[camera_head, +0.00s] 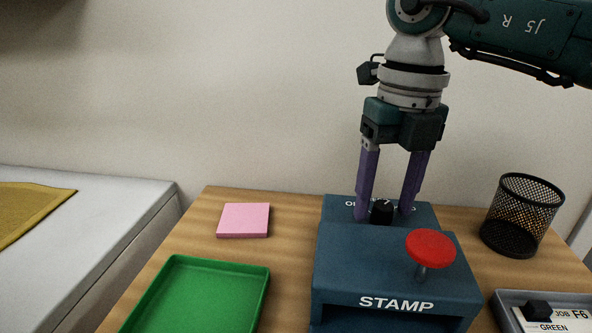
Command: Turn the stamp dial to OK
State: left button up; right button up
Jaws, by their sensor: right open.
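The blue stamp machine (345,262) stands on the wooden table with "STAMP" on its front. Its black dial (382,211) sits on the raised back part, with a light pointer mark on top. Lettering beside the dial is partly hidden by the fingers; an "O" shows at the left. A red round button (431,247) stands at the machine's right front. My right gripper (384,214) points down over the dial, open, with one purple finger on each side of it. Whether the fingers touch the dial cannot be told. My left gripper is not in view.
A green tray (262,290) lies at the front left, with a pink note pad (243,220) behind it. A black mesh basket (521,215) stands at the right. A grey tray (505,312) with a "JOB F6 GREEN" card (565,318) is at the front right.

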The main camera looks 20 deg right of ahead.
grip_shut()
dwell(0.3)
jog(key=shift+n, duration=0.9)
jog(key=n+b, duration=0.1)
jog(key=n, duration=0.5)
jog(key=shift+b, duration=0.3)
jog(key=n+b, duration=0.1)
jog(key=n, duration=0.3)
jog(key=shift+w+n, duration=0.1)
jog(key=shift+n, duration=2)
jog(key=shift+r, duration=0.1)
jog(key=shift+a, duration=0.1)
